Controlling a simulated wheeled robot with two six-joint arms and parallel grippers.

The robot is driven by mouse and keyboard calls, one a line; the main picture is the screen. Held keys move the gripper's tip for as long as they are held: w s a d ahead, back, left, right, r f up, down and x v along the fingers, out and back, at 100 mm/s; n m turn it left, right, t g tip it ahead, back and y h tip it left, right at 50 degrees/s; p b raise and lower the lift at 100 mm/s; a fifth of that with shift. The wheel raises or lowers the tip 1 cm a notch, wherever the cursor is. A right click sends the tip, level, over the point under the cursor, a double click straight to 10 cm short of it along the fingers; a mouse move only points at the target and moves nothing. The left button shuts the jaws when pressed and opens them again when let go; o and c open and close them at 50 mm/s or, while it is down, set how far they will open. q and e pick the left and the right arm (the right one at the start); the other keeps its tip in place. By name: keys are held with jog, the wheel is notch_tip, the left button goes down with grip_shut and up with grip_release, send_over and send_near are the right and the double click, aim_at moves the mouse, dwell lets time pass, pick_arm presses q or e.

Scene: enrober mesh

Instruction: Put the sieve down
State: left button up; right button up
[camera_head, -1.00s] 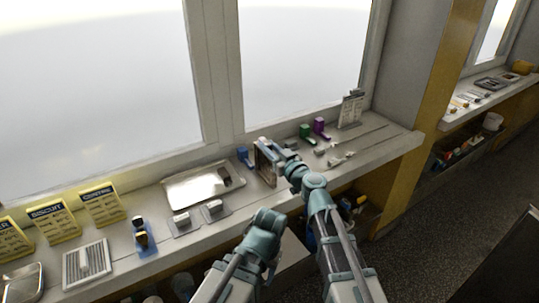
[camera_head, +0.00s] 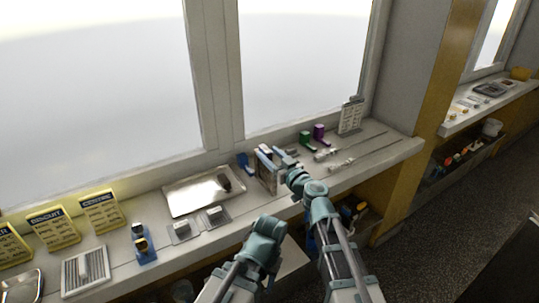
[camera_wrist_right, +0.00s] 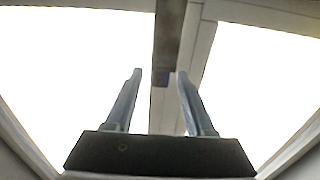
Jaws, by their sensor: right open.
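My right gripper (camera_head: 271,154) is at the back of the counter, pointing toward the window. In the right wrist view its two fingers (camera_wrist_right: 155,82) stand apart with nothing clearly held between them. A framed, upright panel (camera_head: 267,180), which may be the sieve, stands just under and beside this gripper. The arm partly covers it, and I cannot tell whether the fingers touch it. A dark brown bar (camera_wrist_right: 168,40) shows beyond the fingertips in the wrist view; I cannot tell what it belongs to. My left arm shows low in the picture, but its fingers do not show.
A metal tray (camera_head: 182,205) with a small dark thing (camera_head: 225,183) lies left of the panel. A blue item (camera_head: 245,163) is close behind. Green (camera_head: 305,140) and purple (camera_head: 319,134) items and a sign stand at right. The counter's right end (camera_head: 385,150) is mostly clear.

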pick_arm(q)
jog(key=shift+o, duration=0.3)
pick_arm(e)
jog(key=v, duration=1.1)
jog(key=shift+s, duration=0.2)
